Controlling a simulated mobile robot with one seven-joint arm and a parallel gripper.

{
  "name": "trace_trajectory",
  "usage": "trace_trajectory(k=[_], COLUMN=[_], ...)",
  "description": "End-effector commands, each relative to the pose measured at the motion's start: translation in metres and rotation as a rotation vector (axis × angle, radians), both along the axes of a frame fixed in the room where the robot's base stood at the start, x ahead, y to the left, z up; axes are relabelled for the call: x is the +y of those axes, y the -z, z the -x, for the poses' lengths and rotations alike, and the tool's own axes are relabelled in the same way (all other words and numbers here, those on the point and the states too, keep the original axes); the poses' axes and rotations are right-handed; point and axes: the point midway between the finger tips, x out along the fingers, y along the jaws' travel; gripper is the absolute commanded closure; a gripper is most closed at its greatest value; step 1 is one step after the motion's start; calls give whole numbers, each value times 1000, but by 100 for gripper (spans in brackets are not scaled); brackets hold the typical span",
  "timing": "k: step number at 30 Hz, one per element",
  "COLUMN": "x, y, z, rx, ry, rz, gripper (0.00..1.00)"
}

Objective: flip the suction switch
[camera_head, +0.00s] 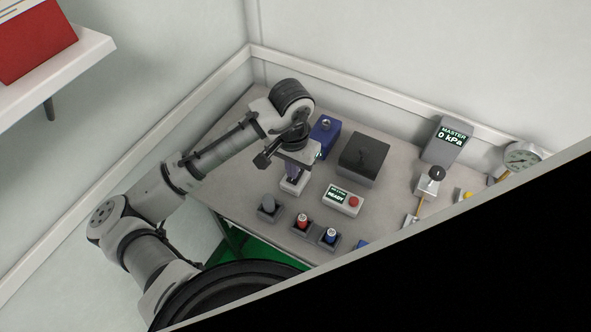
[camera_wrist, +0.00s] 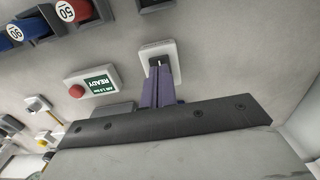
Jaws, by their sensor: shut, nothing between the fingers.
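A small white switch box (camera_wrist: 171,49) with a dark face and a small pale lever is on the bench, directly in front of my gripper in the wrist view. The same box (camera_head: 293,187) shows under my gripper in the head view. My gripper (camera_wrist: 158,74) has its purple fingers together with nothing between them. The fingertips overlap the lower part of the box's dark face in the wrist view, close to the lever. I cannot tell whether they touch it. In the head view my gripper (camera_head: 292,174) points down at the box.
A white box with a READY display and red button (camera_head: 343,199) stands right of the switch. Grey holders carry a red tester (camera_head: 303,221) and a blue tester (camera_head: 331,236). A dark grey block (camera_head: 363,160) and blue box (camera_head: 324,136) stand behind. The MASTER display (camera_head: 448,141) reads 0 kPa.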

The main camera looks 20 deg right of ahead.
Motion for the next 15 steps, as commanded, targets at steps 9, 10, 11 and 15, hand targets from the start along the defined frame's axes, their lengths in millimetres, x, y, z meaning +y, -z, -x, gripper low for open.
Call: trace_trajectory(k=[9, 10, 11, 15], x=[0, 0, 0, 0], y=[-30, -33, -35, -46], z=[0, 0, 0, 0], rx=[0, 0, 0, 1], ry=[1, 1, 1, 1], rz=[1, 1, 1, 1], gripper=[100, 100, 100, 100])
